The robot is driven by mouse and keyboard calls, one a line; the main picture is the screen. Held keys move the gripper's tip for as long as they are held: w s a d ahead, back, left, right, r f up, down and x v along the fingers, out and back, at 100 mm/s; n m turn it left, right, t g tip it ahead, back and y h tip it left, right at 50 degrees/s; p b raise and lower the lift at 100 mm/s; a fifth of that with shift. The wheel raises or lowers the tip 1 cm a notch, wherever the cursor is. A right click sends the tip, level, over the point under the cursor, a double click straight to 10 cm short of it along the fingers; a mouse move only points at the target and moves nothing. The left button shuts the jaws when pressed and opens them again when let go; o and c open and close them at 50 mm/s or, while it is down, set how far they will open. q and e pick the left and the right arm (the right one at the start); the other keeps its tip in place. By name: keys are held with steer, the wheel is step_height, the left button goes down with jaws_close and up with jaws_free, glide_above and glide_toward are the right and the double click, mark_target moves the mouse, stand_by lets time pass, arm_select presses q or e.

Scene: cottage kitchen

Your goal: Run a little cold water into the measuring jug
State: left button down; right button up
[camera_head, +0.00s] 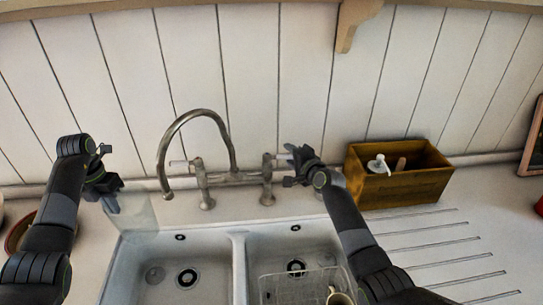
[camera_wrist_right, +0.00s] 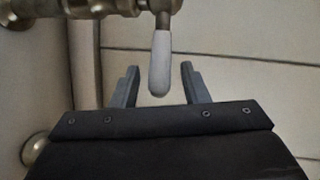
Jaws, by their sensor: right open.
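The clear measuring jug (camera_head: 140,216) is see-through and faint, at the back left corner of the left basin. My left gripper (camera_head: 110,200) appears shut on its left side. The jug is a little left of the end of the tap's curved spout. The metal bridge tap (camera_head: 232,178) stands behind the sink. I see no water running from it. My right gripper (camera_head: 297,168) is at the tap's right side. In the right wrist view my right gripper (camera_wrist_right: 160,78) is open, with the white tap lever (camera_wrist_right: 159,62) between its fingertips, no clear contact visible.
The double sink has a left basin (camera_head: 143,285) and a right basin holding a wire rack (camera_head: 272,285) with a mug (camera_head: 340,298). A wooden box (camera_head: 400,190) with a white pump bottle (camera_head: 378,165) stands right of the tap. The grooved drainer (camera_head: 440,240) is clear.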

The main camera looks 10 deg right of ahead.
jaws_close()
steer(key=shift+s+f+h, duration=0.1)
steer(key=shift+s+h, duration=0.05)
steer(key=shift+h, duration=0.15)
steer(key=shift+s+a+f+m+g+h, duration=0.15)
steer(key=shift+s+a+m+h, duration=0.25)
steer(key=shift+s+m+h, duration=0.85)
steer(key=shift+s+a+r+m+g+h, duration=0.1)
steer(key=shift+s+a+m+h, duration=0.3)
steer(key=shift+m+h, duration=1.6)
steer(key=shift+s+a+f+m+g+h, duration=0.15)
steer(key=shift+s+a+m+h, duration=0.25)
steer(key=shift+s+m+h, duration=1.15)
steer(key=shift+w+r+n+h, duration=0.15)
steer(key=shift+w+n+h, duration=0.15)
steer(key=shift+w+h, duration=0.4)
jaws_free()
steer(key=shift+a, duration=0.1)
steer(key=shift+r, duration=0.1)
